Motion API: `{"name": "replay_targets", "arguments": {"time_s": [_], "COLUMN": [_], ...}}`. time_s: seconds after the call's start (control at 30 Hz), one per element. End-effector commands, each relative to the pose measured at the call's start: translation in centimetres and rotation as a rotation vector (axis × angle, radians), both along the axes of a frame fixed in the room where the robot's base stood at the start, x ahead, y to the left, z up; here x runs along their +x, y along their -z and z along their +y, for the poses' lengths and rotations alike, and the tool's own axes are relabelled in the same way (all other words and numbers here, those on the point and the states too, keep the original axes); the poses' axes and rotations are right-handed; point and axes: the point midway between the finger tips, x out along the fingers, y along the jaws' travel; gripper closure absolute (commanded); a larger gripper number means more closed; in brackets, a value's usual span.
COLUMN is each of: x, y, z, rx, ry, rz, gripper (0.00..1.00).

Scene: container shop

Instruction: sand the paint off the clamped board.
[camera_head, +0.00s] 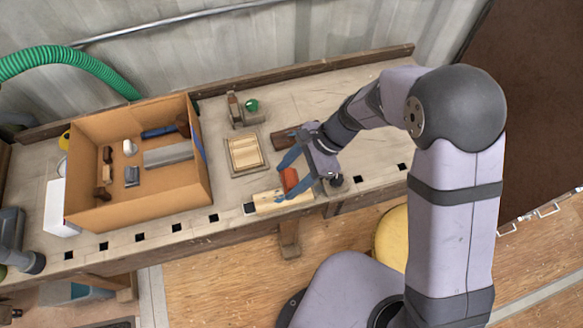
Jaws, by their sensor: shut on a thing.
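My gripper (283,180) has blue fingers and is low over the front of the workbench. It is shut on a red-orange block (290,181) held between its fingers. A pale wooden board (268,201) lies along the bench's front edge, just below the block, and my lower finger overlaps it in the picture. I cannot tell whether the block touches the board. My gripper hides the board's right part, and paint on it cannot be made out clearly. A dark piece (249,208) sits at its left end; whether it is a clamp is too small to tell.
An open cardboard box (140,212) with several tools stands on the bench at left. A framed pale wooden panel (245,153) lies behind the board. A small green round thing (251,105) is further back. A brown block (284,139) lies near my wrist. The back right of the bench is clear.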

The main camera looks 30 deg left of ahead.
Motion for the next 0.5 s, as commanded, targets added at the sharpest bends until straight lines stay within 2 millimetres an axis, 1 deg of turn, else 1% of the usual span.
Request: {"name": "replay_targets", "arguments": {"time_s": [0.17, 0.5], "x": [0.0, 0.1], "y": [1.1, 4.2], "z": [0.0, 0.0], "rx": [0.0, 0.0], "ry": [0.001, 0.003], "rz": [0.0, 0.0], "gripper": [0.63, 0.63]}}
